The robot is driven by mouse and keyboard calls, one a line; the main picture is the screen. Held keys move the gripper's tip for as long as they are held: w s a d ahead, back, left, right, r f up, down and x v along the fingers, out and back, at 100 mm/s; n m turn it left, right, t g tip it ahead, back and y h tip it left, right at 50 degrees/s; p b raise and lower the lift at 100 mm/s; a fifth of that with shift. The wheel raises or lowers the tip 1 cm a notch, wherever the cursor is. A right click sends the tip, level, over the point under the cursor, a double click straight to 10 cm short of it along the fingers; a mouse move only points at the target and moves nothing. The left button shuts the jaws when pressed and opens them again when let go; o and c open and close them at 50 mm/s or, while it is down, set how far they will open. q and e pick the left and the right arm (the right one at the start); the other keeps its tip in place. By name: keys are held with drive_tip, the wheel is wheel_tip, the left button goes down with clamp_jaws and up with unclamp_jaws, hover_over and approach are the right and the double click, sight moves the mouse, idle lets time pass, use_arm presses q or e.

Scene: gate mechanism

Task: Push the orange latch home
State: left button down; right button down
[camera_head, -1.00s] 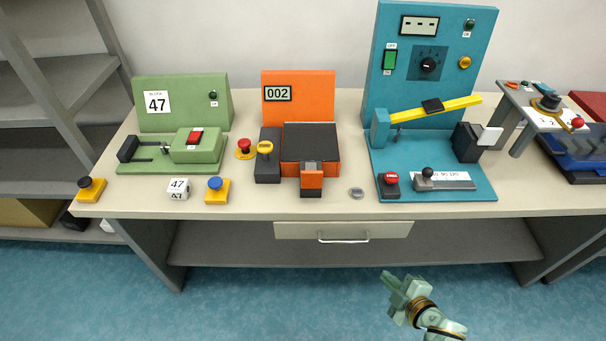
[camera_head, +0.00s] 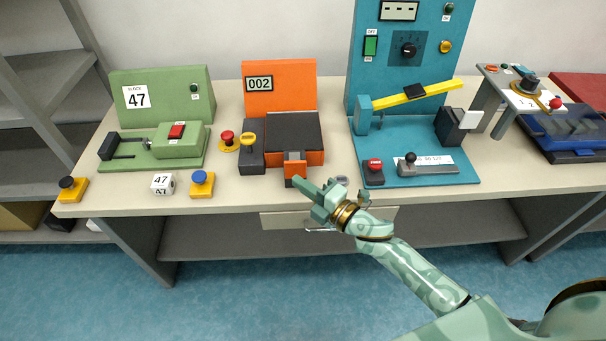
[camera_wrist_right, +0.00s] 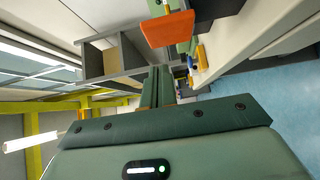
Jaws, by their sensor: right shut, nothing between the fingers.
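The orange latch (camera_head: 295,167) sits at the front of the orange machine (camera_head: 281,88), below its dark flat top. In the right wrist view an orange plate (camera_wrist_right: 168,28), seemingly the same latch, is close beyond the fingertips and a little above them. My right gripper (camera_head: 299,183) is shut and empty, just in front of and slightly below the latch in the head view. Contact cannot be told. Its shut fingers (camera_wrist_right: 159,86) also show in the right wrist view. My left gripper is not in view.
A yellow knob on a dark block (camera_head: 248,146) and a red button (camera_head: 227,139) stand left of the machine. The teal gate panel (camera_head: 418,170) stands to the right. The bench's front edge and a drawer (camera_head: 283,221) lie below my right gripper.

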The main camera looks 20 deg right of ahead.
sight(304, 161)
drive_tip(key=shift+w+d, duration=0.3)
drive_tip(key=shift+w, duration=0.45)
drive_tip(key=shift+w+d, duration=0.25)
drive_tip(key=shift+w, duration=0.45)
drive_tip(key=shift+w, duration=0.1)
drive_tip(key=w, duration=0.1)
drive_tip(key=w+d+b, duration=0.1)
drive_tip(key=w, duration=0.1)
drive_tip(key=shift+w+f, duration=0.1)
drive_tip(key=shift+w, duration=0.05)
drive_tip(key=shift+d, duration=0.15)
drive_tip(key=shift+w+r, duration=0.1)
drive_tip(key=shift+r, duration=0.15)
